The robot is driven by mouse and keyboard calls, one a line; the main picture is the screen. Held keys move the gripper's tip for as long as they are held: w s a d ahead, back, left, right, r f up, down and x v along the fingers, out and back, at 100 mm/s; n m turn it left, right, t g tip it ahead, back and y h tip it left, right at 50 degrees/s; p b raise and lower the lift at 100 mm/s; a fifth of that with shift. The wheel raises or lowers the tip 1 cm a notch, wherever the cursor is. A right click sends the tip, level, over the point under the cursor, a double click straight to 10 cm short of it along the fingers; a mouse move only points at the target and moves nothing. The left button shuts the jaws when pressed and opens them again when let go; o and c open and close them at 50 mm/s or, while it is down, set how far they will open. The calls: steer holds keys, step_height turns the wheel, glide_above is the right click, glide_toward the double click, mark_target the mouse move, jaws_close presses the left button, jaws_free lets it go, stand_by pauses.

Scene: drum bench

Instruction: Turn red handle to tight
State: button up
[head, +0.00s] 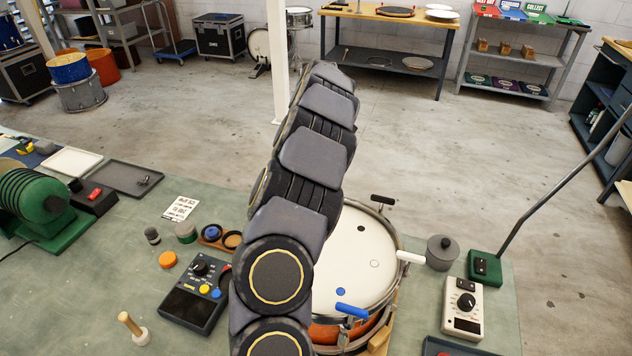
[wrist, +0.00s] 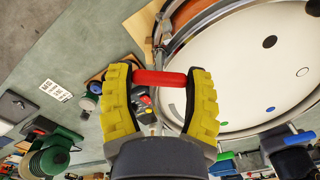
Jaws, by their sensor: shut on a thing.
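The red handle (wrist: 158,78) lies crosswise between the yellow fingers of my gripper (wrist: 161,76) in the wrist view, with a finger pad against each end. It sits at the rim of the drum (wrist: 250,70), on a metal rod. In the head view my arm hides the gripper and the red handle, while the drum (head: 350,255) shows right of the arm with a white head and metal hoop. Its blue handle (head: 351,310), white handle (head: 410,257) and black handle (head: 382,200) stand around the rim. I cannot read any tight mark.
A black control box (head: 195,292), an orange puck (head: 168,259) and a wooden peg (head: 130,325) are left of my arm. A grey lidded pot (head: 441,252) and a pale meter box (head: 462,304) stand right of the drum. A green machine (head: 38,205) is far left.

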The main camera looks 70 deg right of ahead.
steer(key=m, duration=0.6)
steer(key=shift+m, duration=0.3)
steer(key=m, duration=1)
steer(key=shift+w+m, duration=0.1)
steer(key=shift+m, duration=0.3)
steer(key=m, duration=1.1)
steer(key=shift+r+m, duration=0.1)
steer(key=shift+m, duration=0.3)
steer(key=m, duration=1.1)
steer(key=shift+m, duration=0.4)
steer(key=m, duration=0.5)
steer(key=shift+m, duration=0.3)
